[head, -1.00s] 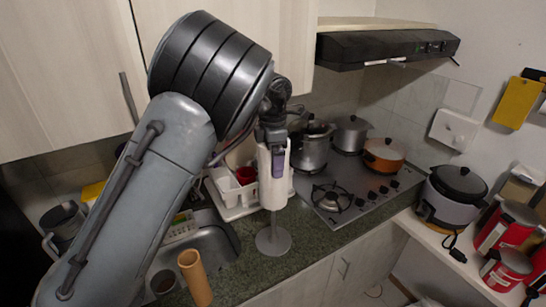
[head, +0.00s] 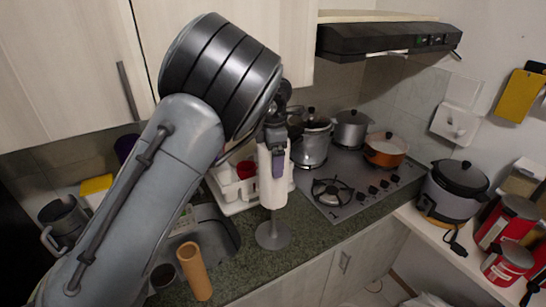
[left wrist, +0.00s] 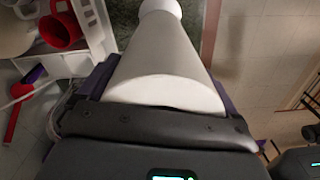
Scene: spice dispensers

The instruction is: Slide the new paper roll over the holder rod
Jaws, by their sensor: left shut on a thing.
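The white paper roll (head: 265,185) is upright above the grey holder base (head: 273,238). A short length of grey rod (head: 273,217) shows between the roll's lower end and the base. The roll lines up with the rod; I cannot tell whether it is around it or in front of it. My left gripper (head: 272,160) is shut on the roll's upper part, with a purple finger on its right side. In the left wrist view the roll (left wrist: 165,75) lies between the purple fingers and hides the rod. My right gripper is not in view.
A brown cardboard tube (head: 194,270) stands at the counter's front left near the sink. A white dish rack (head: 232,192) with a red cup (head: 246,170) is just behind the roll. The stove (head: 350,200) with several pots is to the right. The counter right of the base is clear.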

